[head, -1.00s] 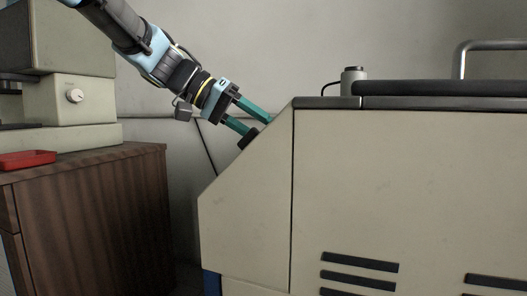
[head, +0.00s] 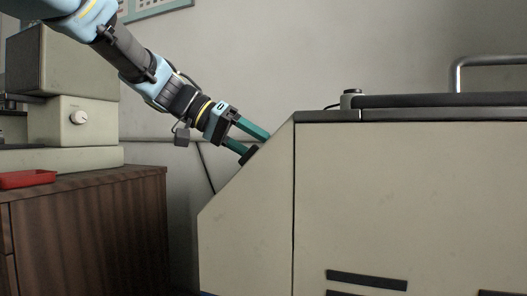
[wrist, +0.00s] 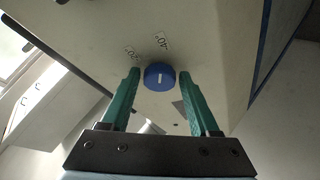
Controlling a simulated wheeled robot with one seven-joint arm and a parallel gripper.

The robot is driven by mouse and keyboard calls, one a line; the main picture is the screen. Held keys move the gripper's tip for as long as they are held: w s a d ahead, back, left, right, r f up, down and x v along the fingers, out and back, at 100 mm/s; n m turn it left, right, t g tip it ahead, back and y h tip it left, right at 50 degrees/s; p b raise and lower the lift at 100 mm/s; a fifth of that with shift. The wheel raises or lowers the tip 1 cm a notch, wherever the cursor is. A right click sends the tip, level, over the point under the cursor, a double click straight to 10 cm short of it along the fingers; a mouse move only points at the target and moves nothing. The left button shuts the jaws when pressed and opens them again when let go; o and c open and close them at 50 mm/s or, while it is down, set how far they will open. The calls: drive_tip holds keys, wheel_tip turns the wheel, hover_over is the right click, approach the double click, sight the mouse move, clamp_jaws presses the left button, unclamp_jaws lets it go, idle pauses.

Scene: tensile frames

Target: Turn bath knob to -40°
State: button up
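The bath knob (wrist: 159,77) is a round blue knob with a short white line, on the beige panel in the wrist view. The line runs nearly up and down in the picture, roughly in line with the "-40°" label (wrist: 162,40) above it. Another label (wrist: 130,53), seemingly "-20°", lies to its upper left. My gripper (wrist: 158,73) is open, with one green finger on each side of the knob; contact cannot be told. In the head view my gripper (head: 256,145) reaches the sloped panel edge of the machine (head: 390,180); the knob is hidden there.
The machine has a dark top edge, a small capped post (head: 352,99) and a metal handle (head: 490,60). A brown wooden cabinet (head: 90,230) with a red tray (head: 27,179) stands at left. A gap separates cabinet and machine.

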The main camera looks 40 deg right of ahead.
drive_tip(key=shift+o, duration=1.1)
drive_tip(key=shift+w+r, duration=0.1)
drive_tip(key=p+v, duration=0.3)
drive_tip(key=v, duration=0.7)
drive_tip(key=shift+a, duration=0.3)
drive_tip(key=shift+w, duration=0.1)
